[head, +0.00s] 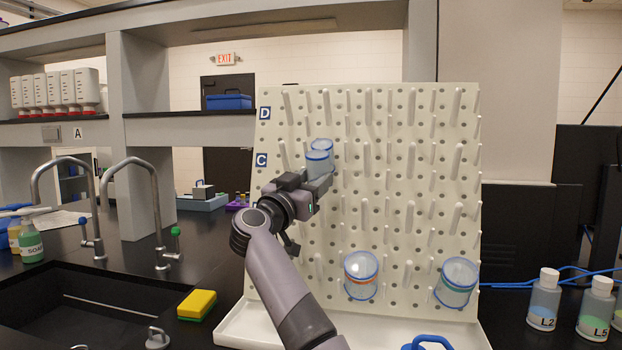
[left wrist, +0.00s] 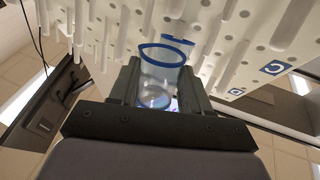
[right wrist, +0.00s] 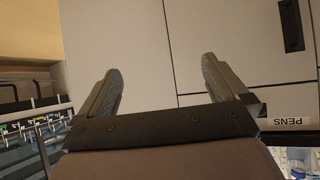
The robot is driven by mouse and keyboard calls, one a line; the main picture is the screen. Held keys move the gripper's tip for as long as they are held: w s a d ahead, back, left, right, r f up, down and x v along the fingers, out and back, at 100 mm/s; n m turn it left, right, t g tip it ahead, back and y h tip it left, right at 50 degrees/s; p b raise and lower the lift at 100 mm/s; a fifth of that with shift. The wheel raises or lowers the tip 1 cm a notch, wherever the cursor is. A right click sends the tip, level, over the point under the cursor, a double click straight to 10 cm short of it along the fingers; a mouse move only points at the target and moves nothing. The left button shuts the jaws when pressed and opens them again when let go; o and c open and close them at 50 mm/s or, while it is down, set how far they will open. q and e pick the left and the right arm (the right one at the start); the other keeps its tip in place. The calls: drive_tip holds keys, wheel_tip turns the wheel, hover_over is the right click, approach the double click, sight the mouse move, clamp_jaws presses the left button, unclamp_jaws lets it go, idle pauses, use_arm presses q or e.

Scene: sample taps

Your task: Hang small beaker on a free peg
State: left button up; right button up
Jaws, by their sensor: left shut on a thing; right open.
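My left gripper (head: 318,185) is shut on a small clear beaker (head: 317,164) with a blue rim, held in front of the pegboard (head: 300,230) near the C label. In the left wrist view the held beaker (left wrist: 160,75) sits between the fingers. A second blue-rimmed piece of glassware (head: 322,146) shows just behind it, partly hidden; I cannot tell how it is supported. Two larger blue-rimmed beakers, one at lower middle (head: 361,276) and one at lower right (head: 457,283), are at the pegboard. Many pegs are bare, such as one at upper right (head: 457,160). My right gripper (right wrist: 160,90) is open and empty.
A white tray (head: 235,335) runs under the pegboard. A sink (head: 75,300) with taps, a yellow sponge (head: 197,304) and a soap bottle (head: 31,243) are at left. Bottles L2 (head: 543,300) and L5 (head: 595,310) stand at right. A blue handle-like thing (head: 427,341) shows at the bottom edge.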

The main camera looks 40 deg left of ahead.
sight(322, 212)
use_arm(q)
drive_tip(key=f+b, duration=0.2)
drive_tip(key=w+a+f+b, duration=0.1)
drive_tip(key=f+b, duration=0.1)
drive_tip(key=f, duration=0.1)
drive_tip(key=w+f+b, duration=0.1)
drive_tip(key=f+b, duration=0.2)
drive_tip(key=shift+a+f, duration=0.1)
drive_tip(key=shift+a, duration=0.05)
drive_tip(key=shift+w+f+b, duration=0.25)
drive_tip(key=shift+f+b, duration=0.15)
drive_tip(key=shift+f, duration=0.15)
drive_tip(key=shift+c, duration=0.4)
use_arm(e)
drive_tip(key=shift+w+a+f, duration=0.15)
drive_tip(key=shift+a+f, duration=0.05)
drive_tip(key=shift+f, duration=0.7)
drive_tip(key=shift+w+a+f, duration=0.15)
drive_tip(key=shift+a+f, duration=0.05)
drive_tip(key=shift+f, duration=0.75)
drive_tip(key=shift+w+a+f, duration=0.15)
drive_tip(key=shift+a+f, duration=0.05)
drive_tip(key=shift+f, duration=0.7)
use_arm(q)
drive_tip(key=o, duration=1.2)
drive_tip(key=shift+r, duration=0.15)
use_arm(e)
drive_tip(key=shift+a, duration=0.1)
use_arm(q)
drive_tip(key=shift+s, duration=0.15)
